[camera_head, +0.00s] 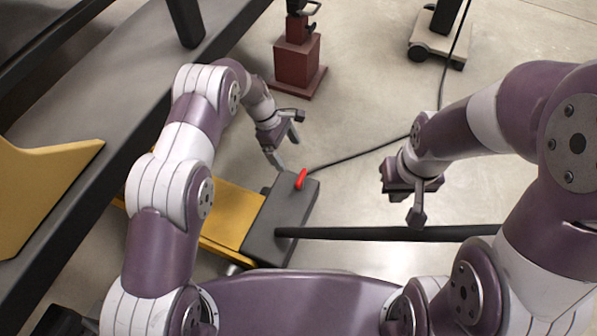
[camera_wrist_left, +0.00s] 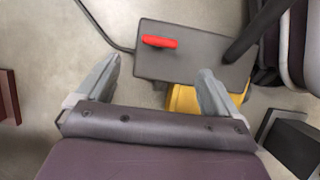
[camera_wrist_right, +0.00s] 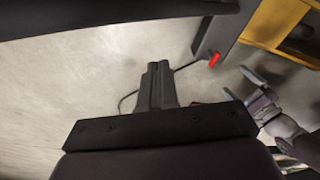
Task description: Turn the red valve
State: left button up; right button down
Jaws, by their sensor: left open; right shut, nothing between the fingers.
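The red valve (camera_head: 301,179) is a small red handle on top of a dark grey box (camera_head: 270,228). In the left wrist view the valve (camera_wrist_left: 159,42) lies crosswise on the box, beyond and between my open fingers. My left gripper (camera_head: 284,147) is open and empty, just behind the box and apart from the valve; it also shows in the left wrist view (camera_wrist_left: 160,85). My right gripper (camera_head: 418,202) is shut and empty, to the right of the box. In the right wrist view its closed fingers (camera_wrist_right: 158,80) show, with the valve (camera_wrist_right: 214,60) far off at upper right.
A black bar (camera_head: 390,233) runs right from the box, below my right gripper. A yellow frame (camera_head: 222,212) adjoins the box on the left. A black cable (camera_head: 362,153) crosses the floor. A dark red pedestal (camera_head: 298,63) stands behind. The floor between is clear.

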aim_at(300, 176)
pick_arm(q)
jog(key=b+x, duration=0.5)
jog(key=x, duration=0.5)
jog(key=shift+a+f, duration=0.15)
jog(key=shift+f, duration=0.1)
jog(key=shift+d+f+b, duration=0.2)
jog(key=shift+f+b, duration=0.1)
jog(key=shift+r, duration=0.1)
jog(key=c, duration=1)
